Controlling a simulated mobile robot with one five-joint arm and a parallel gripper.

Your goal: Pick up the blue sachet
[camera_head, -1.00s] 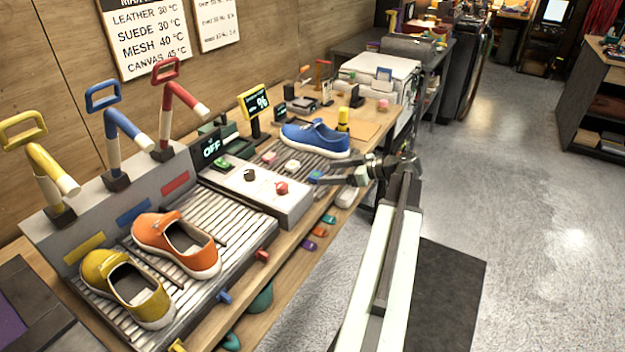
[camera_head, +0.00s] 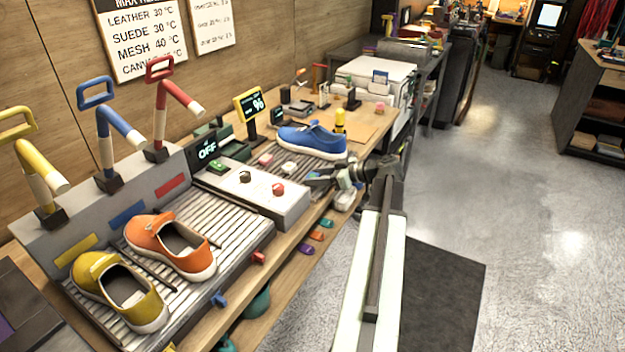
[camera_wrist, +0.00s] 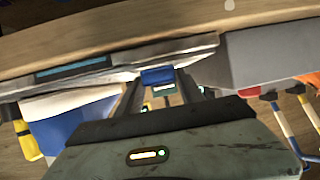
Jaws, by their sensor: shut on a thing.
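My gripper (camera_head: 318,179) is at the right end of the slatted rack, just right of the white control box. In the wrist view, a small blue sachet (camera_wrist: 158,76) sits between the two fingertips of my gripper (camera_wrist: 160,85), and the fingers are shut on it. In the head view the sachet is hidden or too small to make out at the fingers.
A blue sneaker (camera_head: 312,140) stands on the rack behind my gripper. The white control box (camera_head: 252,194) with knobs is to the left. An orange sneaker (camera_head: 150,232) and a yellow sneaker (camera_head: 150,312) lie on the near rack. Open floor (camera_head: 530,230) lies right.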

